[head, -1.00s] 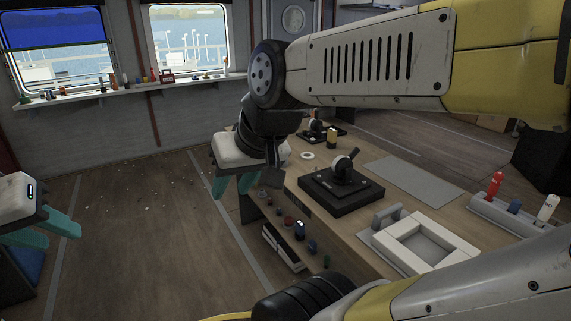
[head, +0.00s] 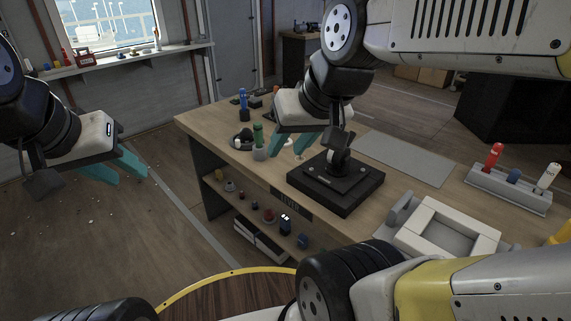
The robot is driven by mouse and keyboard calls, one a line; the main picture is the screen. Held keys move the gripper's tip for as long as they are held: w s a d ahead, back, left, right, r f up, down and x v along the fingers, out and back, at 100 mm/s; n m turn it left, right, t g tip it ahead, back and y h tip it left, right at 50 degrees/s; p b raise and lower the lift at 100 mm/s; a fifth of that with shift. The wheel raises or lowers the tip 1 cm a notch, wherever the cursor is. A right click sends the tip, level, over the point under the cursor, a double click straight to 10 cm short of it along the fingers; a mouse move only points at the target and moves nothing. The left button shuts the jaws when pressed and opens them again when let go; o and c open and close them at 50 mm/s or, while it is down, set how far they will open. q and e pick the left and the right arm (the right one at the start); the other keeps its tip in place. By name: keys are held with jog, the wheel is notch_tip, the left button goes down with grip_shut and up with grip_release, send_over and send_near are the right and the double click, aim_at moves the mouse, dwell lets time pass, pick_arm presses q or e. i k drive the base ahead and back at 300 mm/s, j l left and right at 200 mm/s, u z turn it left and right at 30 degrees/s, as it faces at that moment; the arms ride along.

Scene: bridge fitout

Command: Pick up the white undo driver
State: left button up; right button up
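The white driver (head: 548,177) stands upright at the right end of a grey rack (head: 509,193) on the workbench, near the right edge of the head view. My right gripper (head: 293,147), with teal fingers, is open and empty over the bench, left of the rack and beside a black lever block. My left gripper (head: 122,168) is open and empty at the left, in front of the floor and away from the bench.
The black lever block (head: 336,184) is mid-bench. A green-topped item (head: 258,137) and a blue one (head: 243,101) stand at the left. A grey mat (head: 405,158) is bare. A shelf below holds several small objects.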

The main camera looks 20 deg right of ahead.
aim_at(553, 169)
jog(key=i+z, duration=0.2)
jog(key=z, duration=0.15)
jog(key=i+l+z, duration=0.1)
jog(key=i+z, duration=0.35)
jog(key=z, duration=2)
jog(key=i+u, duration=0.15)
jog(key=u, duration=1.2)
